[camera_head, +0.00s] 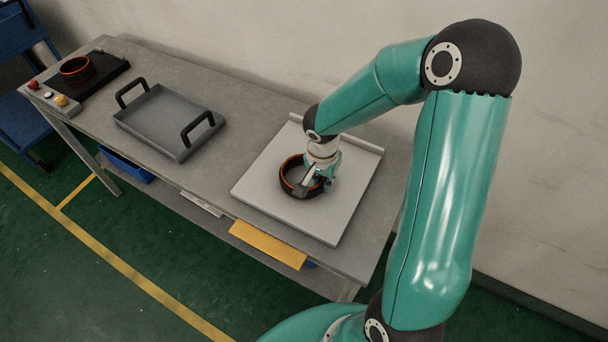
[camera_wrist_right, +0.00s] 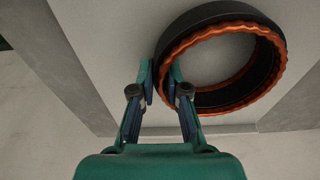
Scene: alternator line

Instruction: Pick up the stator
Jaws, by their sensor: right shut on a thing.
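The stator is a black ring with a copper-orange inner edge (camera_head: 292,185), lying on a light grey plate (camera_head: 262,205) on the table. My right gripper (camera_head: 314,181) reaches down at the ring's right side and is shut on its wall. In the right wrist view the stator (camera_wrist_right: 270,38) fills the upper right. There my right gripper (camera_wrist_right: 160,80) has one finger outside the ring and one inside, with the wall between them. Whether the ring is lifted off the plate cannot be told. My left gripper is not in view.
A grey tray with two black handles (camera_head: 146,122) stands left of the plate. A second, similar ring (camera_head: 76,68) sits on a black base at the table's far left, near a small button box (camera_head: 50,98). A wall runs behind the table.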

